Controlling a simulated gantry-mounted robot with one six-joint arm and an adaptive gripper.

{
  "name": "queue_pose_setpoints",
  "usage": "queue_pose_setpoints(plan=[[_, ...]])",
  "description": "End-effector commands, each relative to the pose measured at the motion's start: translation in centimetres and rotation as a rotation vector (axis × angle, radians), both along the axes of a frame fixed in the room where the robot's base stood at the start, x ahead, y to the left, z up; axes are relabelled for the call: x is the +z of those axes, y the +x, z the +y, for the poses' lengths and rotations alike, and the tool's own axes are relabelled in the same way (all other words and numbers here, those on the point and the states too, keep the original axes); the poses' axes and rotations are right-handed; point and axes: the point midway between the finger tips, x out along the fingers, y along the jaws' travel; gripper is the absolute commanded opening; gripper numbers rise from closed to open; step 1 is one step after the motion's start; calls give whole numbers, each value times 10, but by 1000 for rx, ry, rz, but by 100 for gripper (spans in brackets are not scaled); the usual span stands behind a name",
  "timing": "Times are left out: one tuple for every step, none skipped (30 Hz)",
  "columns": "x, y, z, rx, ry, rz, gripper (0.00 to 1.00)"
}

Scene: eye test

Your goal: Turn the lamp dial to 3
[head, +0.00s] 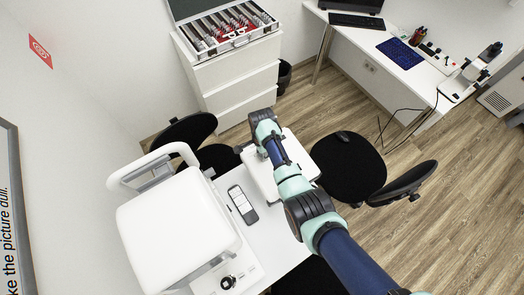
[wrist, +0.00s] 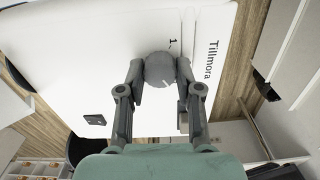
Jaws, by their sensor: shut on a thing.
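In the wrist view, a round grey dial (wrist: 159,69) sits on a white panel (wrist: 90,60) marked "Tillmora". A "1" with a short tick is printed just above the dial; any other numbers and a pointer cannot be made out. My gripper (wrist: 160,76) has one finger on each side of the dial and is shut on it. In the head view, my arm reaches over a white device (head: 302,160) on the table, and my fingers and the dial are hidden there.
A large white device (head: 175,230) with a dark knob (head: 228,282) stands at the left of the table. A grey remote (head: 242,204) lies between the devices. Black chairs (head: 347,168) surround the table. A small dark switch (wrist: 95,119) shows on the panel.

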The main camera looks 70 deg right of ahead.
Motion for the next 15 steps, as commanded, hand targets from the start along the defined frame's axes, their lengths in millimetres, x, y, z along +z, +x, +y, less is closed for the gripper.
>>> queue_pose_setpoints(plan=[[1,0,0,0,-1,1,0],[1,0,0,0,-1,1,0],[1,0,0,0,-1,1,0],[1,0,0,0,-1,1,0],[1,0,0,1,-1,1,0],[1,0,0,1,-1,1,41],[1,0,0,1,-1,1,46],[1,0,0,1,-1,1,51],[1,0,0,1,0,0,58],[1,0,0,1,0,0,60],[1,0,0,1,0,0,60],[0,0,0,1,0,0,60],[0,0,0,1,0,0,60],[0,0,0,1,0,0,60],[0,0,0,1,0,0,60]])
